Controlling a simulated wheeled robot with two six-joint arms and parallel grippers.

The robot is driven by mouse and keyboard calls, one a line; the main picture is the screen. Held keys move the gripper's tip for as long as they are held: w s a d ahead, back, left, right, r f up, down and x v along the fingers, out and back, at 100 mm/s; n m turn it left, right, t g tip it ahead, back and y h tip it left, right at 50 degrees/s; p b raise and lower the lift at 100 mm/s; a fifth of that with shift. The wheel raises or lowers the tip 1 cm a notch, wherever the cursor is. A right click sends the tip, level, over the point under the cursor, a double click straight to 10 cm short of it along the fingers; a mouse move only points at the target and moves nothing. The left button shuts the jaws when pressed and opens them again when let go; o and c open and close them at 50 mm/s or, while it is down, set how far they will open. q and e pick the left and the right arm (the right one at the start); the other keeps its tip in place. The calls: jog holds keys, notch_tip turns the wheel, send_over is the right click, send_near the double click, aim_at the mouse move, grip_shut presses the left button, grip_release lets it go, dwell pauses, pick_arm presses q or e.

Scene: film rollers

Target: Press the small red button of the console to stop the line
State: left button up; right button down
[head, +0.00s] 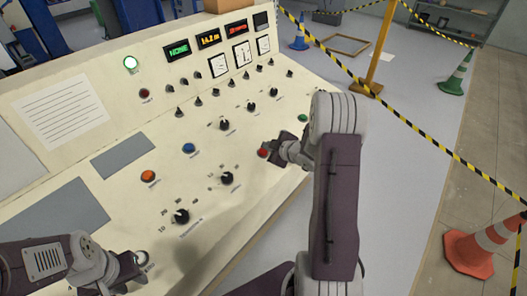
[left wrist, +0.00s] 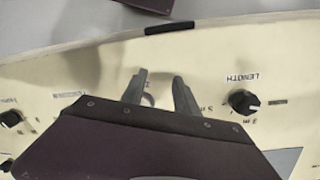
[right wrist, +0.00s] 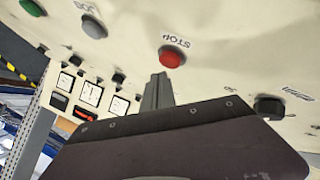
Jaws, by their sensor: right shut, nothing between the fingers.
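The cream console (head: 110,130) carries a small red button (head: 263,153) near its right front edge. In the right wrist view this red button (right wrist: 172,57) has the label STOP beside it. My right gripper (head: 275,150) is shut and empty, right beside the button. In the right wrist view its closed fingertips (right wrist: 160,78) point at the button, appearing just below it; I cannot tell whether they touch. My left gripper (head: 140,263) is over the console's near left part. In the left wrist view its fingers (left wrist: 162,78) are apart with nothing between them.
Other controls sit close by: a green button (head: 302,118), a blue button (head: 188,148), an orange button (head: 148,176) and black knobs (head: 227,178). A green lamp (head: 131,63) is lit. Striped tape (head: 400,128) and a cone (head: 470,250) stand on the floor to the right.

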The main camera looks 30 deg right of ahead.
pick_arm(q)
jog(key=shift+f+b, duration=0.35)
pick_arm(e)
jog(key=shift+w+f, duration=0.1)
jog(key=shift+f, duration=0.3)
pick_arm(q)
jog(key=shift+f+b, duration=0.4)
jog(key=shift+b, duration=0.05)
pick_arm(e)
jog(key=shift+a+f, duration=0.1)
jog(key=shift+f, duration=0.4)
pick_arm(q)
jog(key=shift+r, duration=0.1)
pick_arm(e)
jog(key=shift+r, duration=0.15)
pick_arm(q)
jog(key=shift+r+p, duration=0.7)
jog(key=shift+p, duration=0.15)
pick_arm(e)
jog(key=shift+r, duration=0.75)
